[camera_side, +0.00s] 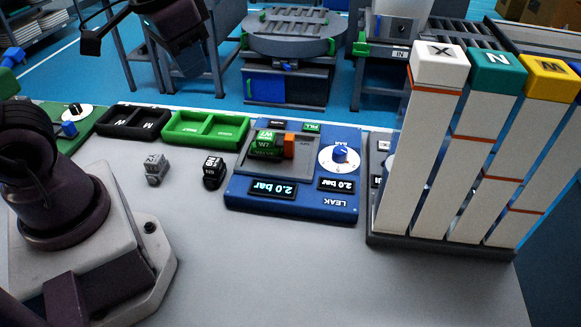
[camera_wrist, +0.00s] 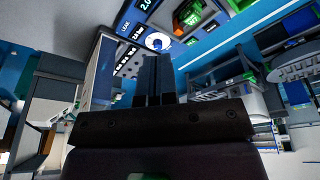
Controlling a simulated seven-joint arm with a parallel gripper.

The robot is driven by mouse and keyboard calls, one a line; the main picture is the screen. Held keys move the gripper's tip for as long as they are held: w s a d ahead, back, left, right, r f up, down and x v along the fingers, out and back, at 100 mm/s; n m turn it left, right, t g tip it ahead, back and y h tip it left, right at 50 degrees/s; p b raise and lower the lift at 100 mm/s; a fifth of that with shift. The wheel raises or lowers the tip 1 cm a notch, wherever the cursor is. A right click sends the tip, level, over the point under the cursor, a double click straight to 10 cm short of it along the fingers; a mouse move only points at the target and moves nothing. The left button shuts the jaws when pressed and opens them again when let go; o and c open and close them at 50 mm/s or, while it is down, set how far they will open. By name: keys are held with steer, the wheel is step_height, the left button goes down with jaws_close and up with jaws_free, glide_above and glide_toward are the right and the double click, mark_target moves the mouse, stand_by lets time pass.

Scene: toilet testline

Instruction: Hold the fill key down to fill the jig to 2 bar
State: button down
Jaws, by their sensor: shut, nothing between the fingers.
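The blue leak jig (camera_side: 233,200) stands on the grey bench right of centre in the side view. Both its displays (camera_side: 273,189) read 2.0 bar. The green fill key (camera_side: 311,127) is at its far edge, and nothing touches it. A green valve block (camera_side: 266,146) sits in the jig's grey recess beside an orange piece (camera_side: 289,146). A white dial with a blue knob (camera_side: 340,155) is at the right. My gripper's fingers (camera_wrist: 154,62) are together and empty in the wrist view, where the jig (camera_wrist: 125,18) shows beyond them, tilted. In the side view my wrist is high at upper left, clear of the jig.
A rack of tall white columns with white, teal and yellow caps (camera_side: 438,64) stands right of the jig. Grey and black small blocks (camera_side: 155,169) (camera_side: 213,172) lie to its left. Black and green trays (camera_side: 206,129) are behind them. The front bench is clear.

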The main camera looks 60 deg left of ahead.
steer(key=shift+s+d+r+m+t, duration=0.1)
steer(key=shift+s+d+r+t, duration=0.1)
steer(key=shift+s+r+t, duration=0.35)
steer(key=shift+s+d+r+m+t, duration=0.1)
steer(key=shift+s+d+r+t, duration=0.15)
steer(key=shift+s+r, duration=0.5)
steer(key=shift+s+d+r+m+t, duration=0.15)
steer(key=shift+s+r+t, duration=0.35)
steer(key=shift+s, duration=0.3)
